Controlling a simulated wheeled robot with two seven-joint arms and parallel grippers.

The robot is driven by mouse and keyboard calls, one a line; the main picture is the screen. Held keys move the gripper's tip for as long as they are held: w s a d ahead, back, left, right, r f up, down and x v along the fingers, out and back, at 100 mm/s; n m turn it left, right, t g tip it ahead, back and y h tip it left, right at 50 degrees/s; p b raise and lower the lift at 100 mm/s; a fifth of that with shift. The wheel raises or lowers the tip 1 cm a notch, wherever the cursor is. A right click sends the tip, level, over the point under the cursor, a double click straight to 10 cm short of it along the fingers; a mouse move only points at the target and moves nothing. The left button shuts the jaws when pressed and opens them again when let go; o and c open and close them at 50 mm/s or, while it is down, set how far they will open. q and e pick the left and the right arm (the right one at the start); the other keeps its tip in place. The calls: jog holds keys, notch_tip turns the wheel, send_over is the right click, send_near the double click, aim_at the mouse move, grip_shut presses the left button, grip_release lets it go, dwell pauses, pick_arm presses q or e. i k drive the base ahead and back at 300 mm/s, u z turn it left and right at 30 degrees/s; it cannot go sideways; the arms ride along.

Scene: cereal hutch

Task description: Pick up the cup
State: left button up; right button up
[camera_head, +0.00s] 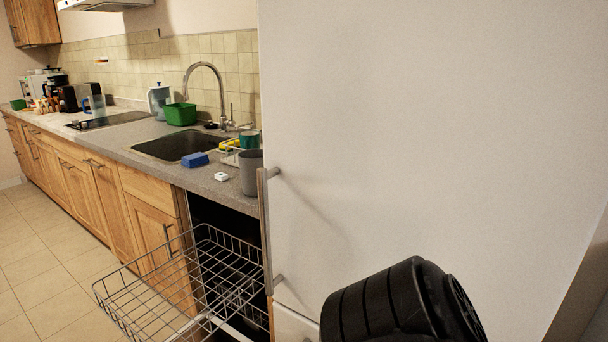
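A grey cup (249,173) stands upright on the counter's near end, beside the large white cabinet or fridge front, whose handle partly overlaps its right side. A smaller dark green cup (249,139) is behind it, near a light rack at the sink's right. I cannot tell which of them is the task's cup. Neither gripper is in view. A black rounded part at the bottom right looks like a piece of my own arm, far to the right of both cups.
A pulled-out wire dish rack (177,282) juts out below the counter (141,146). The tall white front (430,130) fills the right side, with a vertical handle (264,230). A sink (180,146), blue sponge (195,160), small white object (221,176) and green tub (181,114) are nearby.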

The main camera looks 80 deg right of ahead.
aim_at(249, 161)
jog(key=z, duration=1.45)
jog(key=i, duration=0.2)
jog(key=u, duration=0.05)
